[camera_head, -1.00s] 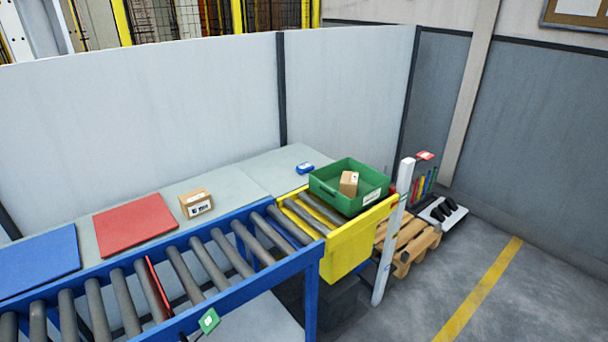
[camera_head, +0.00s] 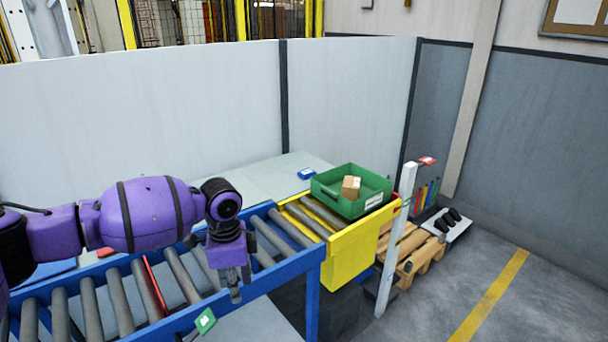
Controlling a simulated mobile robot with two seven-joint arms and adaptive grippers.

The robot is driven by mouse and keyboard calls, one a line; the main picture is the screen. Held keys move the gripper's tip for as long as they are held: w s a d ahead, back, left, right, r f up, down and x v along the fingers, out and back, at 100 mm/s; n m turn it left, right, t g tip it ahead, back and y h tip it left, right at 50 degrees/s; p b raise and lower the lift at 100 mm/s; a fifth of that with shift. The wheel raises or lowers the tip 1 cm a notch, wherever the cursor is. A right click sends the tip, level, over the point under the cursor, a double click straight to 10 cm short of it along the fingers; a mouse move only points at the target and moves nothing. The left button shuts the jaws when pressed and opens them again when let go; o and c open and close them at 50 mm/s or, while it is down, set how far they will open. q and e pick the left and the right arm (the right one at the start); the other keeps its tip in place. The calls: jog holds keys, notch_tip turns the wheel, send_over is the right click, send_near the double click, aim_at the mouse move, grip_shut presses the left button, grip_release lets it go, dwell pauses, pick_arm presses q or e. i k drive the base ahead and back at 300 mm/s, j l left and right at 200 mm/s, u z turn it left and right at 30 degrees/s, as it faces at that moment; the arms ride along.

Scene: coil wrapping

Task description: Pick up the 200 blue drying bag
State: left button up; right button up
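A small blue bag (camera_head: 307,174) with a pale label lies on the grey table behind the conveyor, just left of the green crate. It looks like the blue drying bag, but its print is too small to read. My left gripper (camera_head: 235,293) hangs pointing down over the front rail of the blue conveyor, in front of and to the left of the bag, well apart from it. Its fingers are small and seen edge-on, so I cannot tell whether they are open. No object shows in it. My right gripper is not in view.
A green crate (camera_head: 330,198) holding a cardboard box (camera_head: 351,188) stands on the yellow conveyor end (camera_head: 349,254). A white post (camera_head: 397,238) rises to its right. The grey table (camera_head: 262,182) is bare left of the bag. My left arm hides the mats and the box there.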

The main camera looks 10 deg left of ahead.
aim_at(305, 174)
jog(key=i+l+u, duration=0.45)
jog(key=i+l, duration=0.55)
jog(key=i, duration=0.45)
jog(key=i+l+u, duration=0.45)
jog(key=i+l, duration=0.8)
jog(key=l, duration=0.2)
